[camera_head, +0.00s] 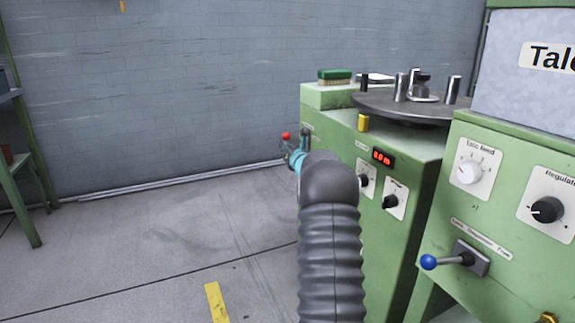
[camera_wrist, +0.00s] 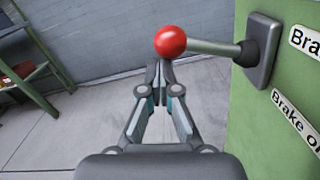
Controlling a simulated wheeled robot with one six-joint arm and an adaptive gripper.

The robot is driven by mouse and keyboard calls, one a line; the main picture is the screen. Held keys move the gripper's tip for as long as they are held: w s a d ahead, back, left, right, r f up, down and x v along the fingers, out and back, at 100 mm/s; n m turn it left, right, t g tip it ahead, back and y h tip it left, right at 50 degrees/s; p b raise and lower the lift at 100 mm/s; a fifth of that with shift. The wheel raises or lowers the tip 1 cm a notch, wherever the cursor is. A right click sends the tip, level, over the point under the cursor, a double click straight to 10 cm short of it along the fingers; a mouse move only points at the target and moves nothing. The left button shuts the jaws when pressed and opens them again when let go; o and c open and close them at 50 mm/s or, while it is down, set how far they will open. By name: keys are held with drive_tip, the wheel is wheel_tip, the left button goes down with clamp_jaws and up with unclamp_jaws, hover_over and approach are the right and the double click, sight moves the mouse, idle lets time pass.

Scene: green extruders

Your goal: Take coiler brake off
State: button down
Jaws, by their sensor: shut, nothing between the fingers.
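The coiler brake lever has a red ball knob (camera_wrist: 171,42) on a grey rod (camera_wrist: 212,47). The rod comes out of a dark mounting plate (camera_wrist: 262,50) on the green machine side, at the right in the wrist view. Labels beside it read "Bra..." and "Brake o...", both cut off. My gripper (camera_wrist: 159,65) is shut and empty, its fingertips just below the red knob in the picture; I cannot tell whether they touch it. In the head view the red knob (camera_head: 286,135) shows at the machine's left side, beyond my arm, which hides most of my gripper.
The green coiler cabinet (camera_head: 335,138) carries a round turntable with metal posts, a brush (camera_head: 335,76) and a red display (camera_head: 383,157). A second cabinet with a blue-knobbed lever (camera_head: 429,262) stands at right. A green shelf (camera_head: 30,190) is at far left. The floor between is clear.

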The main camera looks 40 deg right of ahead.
drive_tip(key=shift+r, duration=0.35)
drive_tip(key=s+a+f+b, duration=0.2)
drive_tip(key=s+a+f, duration=0.2)
drive_tip(key=s, duration=0.6)
drive_tip(key=shift+a+f+b, duration=0.2)
drive_tip(key=shift+a+b, duration=0.1)
drive_tip(key=shift+b, duration=0.05)
idle(0.5)
